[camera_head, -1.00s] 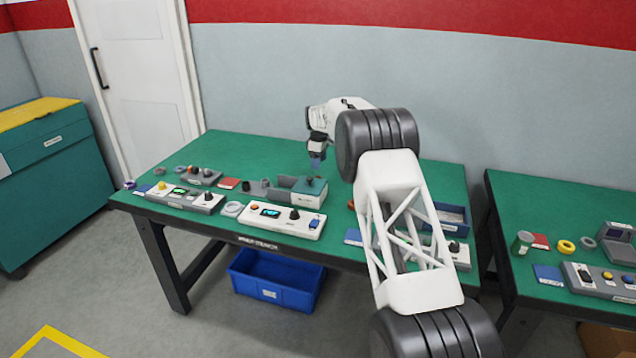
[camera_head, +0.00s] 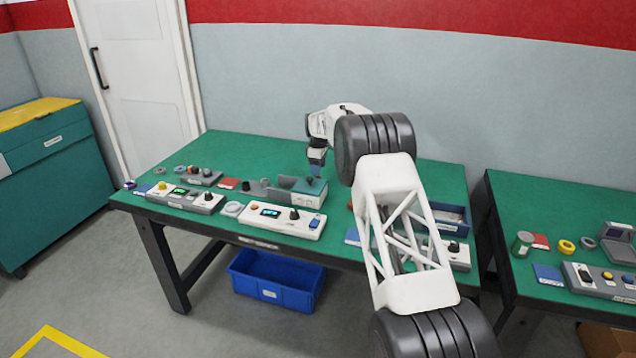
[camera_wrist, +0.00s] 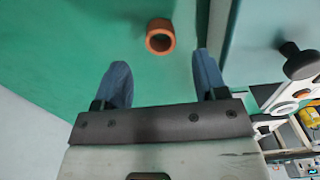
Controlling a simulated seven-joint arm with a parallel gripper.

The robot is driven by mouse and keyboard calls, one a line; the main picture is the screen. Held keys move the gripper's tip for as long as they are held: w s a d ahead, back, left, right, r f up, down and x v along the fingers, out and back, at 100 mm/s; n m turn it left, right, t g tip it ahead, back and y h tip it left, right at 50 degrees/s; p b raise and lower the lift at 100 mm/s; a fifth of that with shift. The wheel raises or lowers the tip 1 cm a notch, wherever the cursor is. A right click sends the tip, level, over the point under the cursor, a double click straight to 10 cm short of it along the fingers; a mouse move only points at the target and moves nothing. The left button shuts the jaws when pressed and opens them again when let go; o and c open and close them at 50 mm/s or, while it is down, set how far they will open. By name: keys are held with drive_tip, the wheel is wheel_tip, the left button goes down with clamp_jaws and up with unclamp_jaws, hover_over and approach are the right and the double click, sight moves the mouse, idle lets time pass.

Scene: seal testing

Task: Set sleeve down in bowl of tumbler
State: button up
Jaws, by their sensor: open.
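An orange-brown ring, which looks like the sleeve (camera_wrist: 160,36), lies on the green table top in the wrist view, its hole facing the camera. My gripper (camera_wrist: 162,75) is open, with its two blue fingers spread and nothing between them. The sleeve is just ahead of the fingertips, apart from them. In the head view my gripper (camera_head: 316,168) is low, behind the green-topped box with a dark knob (camera_head: 310,190). The sleeve does not show there. I cannot clearly pick out the tumbler or its bowl; a grey trough-like part (camera_head: 280,183) adjoins that box.
The box's teal top (camera_wrist: 265,40) with its black knob stands close to the right finger in the wrist view. A white control panel (camera_head: 268,219) is in front of the box. Several small parts lie to the left. The table behind my gripper is clear.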

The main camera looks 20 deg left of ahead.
drive_tip(key=shift+f, duration=2.6)
drive_tip(key=c, duration=1.1)
wheel_tip(320, 180, up, 10)
